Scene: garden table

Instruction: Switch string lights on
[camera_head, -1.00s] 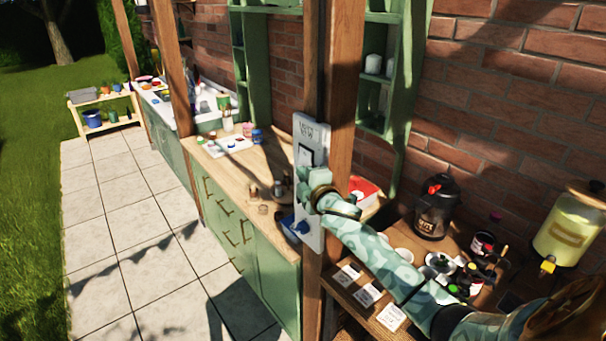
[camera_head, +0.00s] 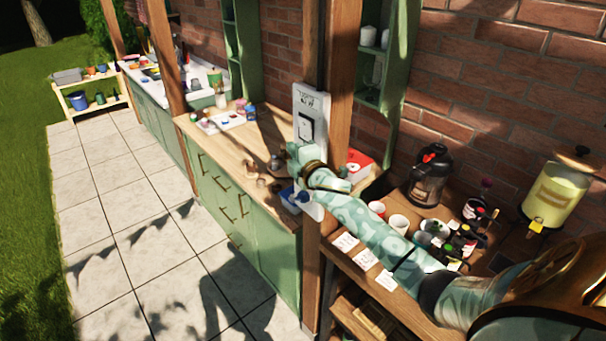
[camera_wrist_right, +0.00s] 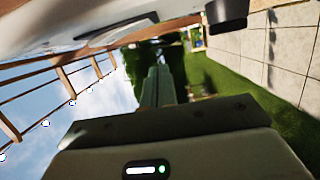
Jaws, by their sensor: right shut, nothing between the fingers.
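A white switch panel (camera_head: 311,101) with small lettering is fixed to the wooden post. It carries a dark-framed rocker switch (camera_head: 305,128), and a blue knob (camera_head: 303,197) shows near its lower end. My right gripper (camera_head: 294,151) is shut and empty, just below the rocker in the head view, and my wrist hides the panel's middle. I cannot tell whether it touches the panel. Its closed fingers (camera_wrist_right: 158,88) show in the right wrist view. Several string-light bulbs (camera_wrist_right: 45,123) hang by the beams there; whether they are lit is unclear. My left gripper is out of view.
A lower counter (camera_head: 345,243) holds a dark urn (camera_head: 429,175), cups, jars and a yellow drink dispenser (camera_head: 558,192). A wooden-topped green cabinet (camera_head: 240,215) stands behind the post. The tiled path (camera_head: 120,215) at left is clear.

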